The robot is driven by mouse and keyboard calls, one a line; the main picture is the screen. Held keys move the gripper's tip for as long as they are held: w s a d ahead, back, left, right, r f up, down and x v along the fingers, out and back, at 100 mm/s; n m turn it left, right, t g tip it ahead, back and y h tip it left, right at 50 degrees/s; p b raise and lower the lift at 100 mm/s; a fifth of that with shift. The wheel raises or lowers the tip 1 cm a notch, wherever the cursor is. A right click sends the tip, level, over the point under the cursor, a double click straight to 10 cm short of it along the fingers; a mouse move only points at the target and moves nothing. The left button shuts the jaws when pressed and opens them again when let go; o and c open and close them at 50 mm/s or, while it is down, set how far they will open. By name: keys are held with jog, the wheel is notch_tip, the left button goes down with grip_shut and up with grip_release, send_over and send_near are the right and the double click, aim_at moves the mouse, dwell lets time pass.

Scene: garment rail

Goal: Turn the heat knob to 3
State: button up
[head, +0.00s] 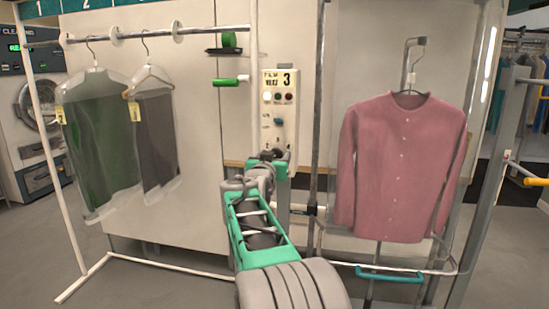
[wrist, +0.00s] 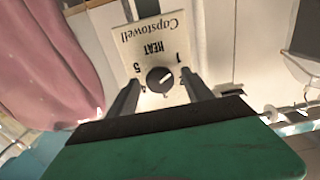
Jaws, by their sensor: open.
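The heat knob (wrist: 160,79) is a small dark round dial with a pale pointer line, on a cream plate (wrist: 152,32) lettered "HEAT" and "Capstowell". The wrist view shows this plate upside down. The digits 5 and 1 are readable; marks lower down are partly covered by the fingers. The pointer line slants toward the upper right in the wrist view, near the 1 and 2 side. My gripper (wrist: 162,84) is open, with one dark finger on each side of the knob; contact cannot be told. In the head view my gripper (head: 268,160) covers the knob.
A control box (head: 290,120) with lamps, a teal switch and a "3" sign stands above my gripper. A pink shirt (head: 405,160) hangs to the right, close to the arm. Bagged garments (head: 100,140) hang from the rail at left. White and grey posts stand nearby.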

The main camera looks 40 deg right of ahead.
jog(key=shift+w+d, duration=0.15)
grip_shut()
dwell(0.5)
